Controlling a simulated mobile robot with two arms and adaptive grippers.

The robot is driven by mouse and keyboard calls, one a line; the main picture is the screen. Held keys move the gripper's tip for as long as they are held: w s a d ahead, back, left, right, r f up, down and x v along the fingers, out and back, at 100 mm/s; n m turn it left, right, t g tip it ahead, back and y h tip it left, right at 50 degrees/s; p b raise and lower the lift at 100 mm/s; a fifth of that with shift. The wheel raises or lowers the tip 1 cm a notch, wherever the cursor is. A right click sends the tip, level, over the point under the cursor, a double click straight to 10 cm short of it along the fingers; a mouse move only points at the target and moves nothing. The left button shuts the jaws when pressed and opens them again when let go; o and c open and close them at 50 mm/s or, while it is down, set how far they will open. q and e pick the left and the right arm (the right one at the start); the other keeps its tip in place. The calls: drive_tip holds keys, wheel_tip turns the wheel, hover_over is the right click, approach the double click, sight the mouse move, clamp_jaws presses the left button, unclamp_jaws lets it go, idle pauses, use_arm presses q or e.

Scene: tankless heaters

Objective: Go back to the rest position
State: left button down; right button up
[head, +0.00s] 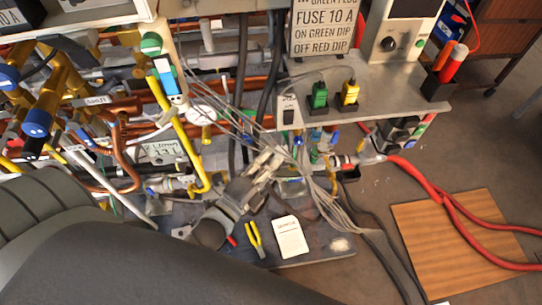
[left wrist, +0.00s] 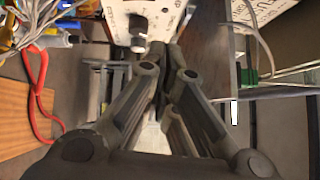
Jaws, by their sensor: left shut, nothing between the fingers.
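My left gripper (head: 272,160) shows in the middle of the head view, at the end of my dark arm from the lower left. It is shut and empty. In the left wrist view its two fingers (left wrist: 168,52) come together near the top middle. In the head view it is in front of the pipework, above the grey work shelf, and grey cables pass close to its fingertips. I cannot tell whether they touch. My right gripper is in neither view.
A green plug (head: 319,96) and a yellow plug (head: 350,93) stand on the upper shelf. Yellow pliers (head: 255,240) and a white card (head: 289,237) lie on the lower board. A red hose (head: 430,185) crosses a wooden panel (head: 450,235) on the right.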

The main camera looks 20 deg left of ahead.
use_arm(q)
drive_tip(key=s+f+n+g+y, duration=0.1)
drive_tip(key=s+f+n+g, duration=0.2)
drive_tip(key=f, duration=0.7)
drive_tip(key=s+f+n+g+y, duration=0.1)
drive_tip(key=s+f+n+g, duration=0.15)
drive_tip(key=f, duration=0.75)
drive_tip(key=s+f+n+g, duration=0.2)
drive_tip(key=f+n+g, duration=0.15)
drive_tip(key=f, duration=0.65)
drive_tip(key=s+a+f+n+g, duration=0.1)
drive_tip(key=s+f+n+g, duration=0.2)
drive_tip(key=s+f, duration=0.3)
drive_tip(key=s+a+f+n+g+y, duration=0.1)
drive_tip(key=s+a+f+n+g, duration=0.1)
drive_tip(key=s+f, duration=0.5)
drive_tip(key=s+a+f+n+g+y, duration=0.1)
drive_tip(key=s+f, duration=0.5)
drive_tip(key=s, duration=0.7)
drive_tip(key=a+n+g, duration=0.1)
drive_tip(key=n+g, duration=0.1)
drive_tip(key=n, duration=0.1)
drive_tip(key=shift+a+f+n+g, duration=0.15)
drive_tip(key=shift+a+n+g, duration=0.05)
drive_tip(key=shift+n+g, duration=0.1)
drive_tip(key=shift+s, duration=0.1)
